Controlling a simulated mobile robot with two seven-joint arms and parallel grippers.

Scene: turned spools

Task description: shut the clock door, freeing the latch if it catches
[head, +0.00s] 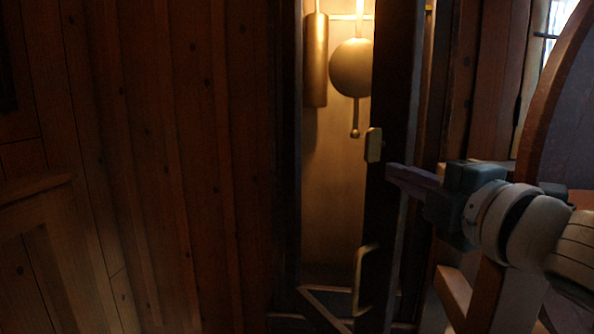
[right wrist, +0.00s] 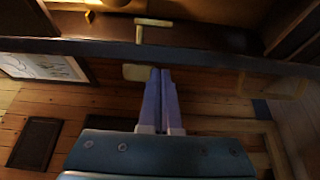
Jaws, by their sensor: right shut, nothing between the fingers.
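The clock door (head: 394,80) is a dark upright panel seen nearly edge-on, standing ajar. A small brass latch (head: 373,145) sits on its edge, and a brass handle (head: 362,275) is lower down. Left of the door, the lit clock case shows a brass weight (head: 316,60) and a round pendulum bob (head: 352,68). My right gripper (head: 390,172) is shut and empty, its purple fingertips at the door just below the latch; I cannot tell whether they touch. In the right wrist view the fingertips (right wrist: 161,72) lie beside the latch plate (right wrist: 137,72), under the dark door bar (right wrist: 215,58). My left gripper is not in view.
A wooden plank wall (head: 170,150) fills the left. A curved wooden edge (head: 560,80) rises at the right behind my right arm, and wooden beams (head: 470,295) stand below it.

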